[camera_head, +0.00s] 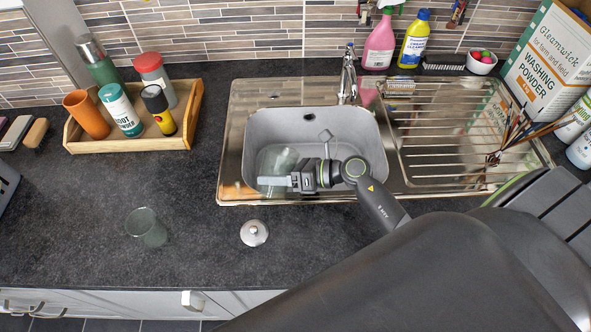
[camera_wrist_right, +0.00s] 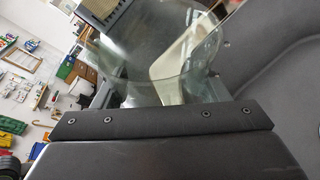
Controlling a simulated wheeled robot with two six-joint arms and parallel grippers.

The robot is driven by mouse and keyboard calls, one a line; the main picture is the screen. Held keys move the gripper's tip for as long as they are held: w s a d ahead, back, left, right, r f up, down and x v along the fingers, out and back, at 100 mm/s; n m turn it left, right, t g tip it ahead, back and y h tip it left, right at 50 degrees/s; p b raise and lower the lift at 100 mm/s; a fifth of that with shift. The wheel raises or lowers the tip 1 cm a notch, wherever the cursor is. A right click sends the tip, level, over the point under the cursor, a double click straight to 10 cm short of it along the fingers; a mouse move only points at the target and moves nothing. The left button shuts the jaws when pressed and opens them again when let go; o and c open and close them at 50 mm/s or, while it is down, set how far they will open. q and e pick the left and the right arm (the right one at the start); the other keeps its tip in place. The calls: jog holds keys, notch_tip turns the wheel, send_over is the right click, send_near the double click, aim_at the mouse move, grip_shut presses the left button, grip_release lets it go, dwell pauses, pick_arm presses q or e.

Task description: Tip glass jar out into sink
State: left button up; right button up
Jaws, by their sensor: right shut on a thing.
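The clear glass jar (camera_head: 274,160) is in the left part of the sink (camera_head: 352,125), within its rim. My right gripper (camera_head: 277,182) reaches over the sink's front edge and is shut on the jar. In the right wrist view the jar (camera_wrist_right: 145,80) sits between the fingers, its round rim showing. A pale cream shape shows in or through the glass; I cannot tell which. The jar looks tilted, but its exact angle and whether anything is pouring are unclear. My left gripper is not in view.
A clear glass (camera_head: 147,227) and a round lid with a knob (camera_head: 254,233) stand on the dark worktop. A wooden tray (camera_head: 128,142) of bottles is at the left. The tap (camera_head: 348,78) rises behind the sink; a ribbed drainer (camera_head: 450,130) lies to the right.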

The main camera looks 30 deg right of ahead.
jog(key=shift+s+a+r+n+h+p, duration=0.4)
jog(key=shift+a+r+n+h+p, duration=0.25)
jog(key=shift+n+p, duration=0.2)
jog(key=shift+s+a+n, duration=0.1)
jog(key=shift+a+n, duration=0.1)
jog(key=shift+n, duration=0.15)
jog(key=shift+s+a+f+n+h+b, duration=0.25)
jog(key=shift+f+n+h+b, duration=0.2)
jog(key=shift+f+n, duration=0.15)
jog(key=shift+s+a+f+n+t+h+b, duration=0.1)
jog(key=shift+a+f+n+t+h+b, duration=0.3)
jog(key=shift+n, duration=0.3)
jog(key=shift+d, duration=0.15)
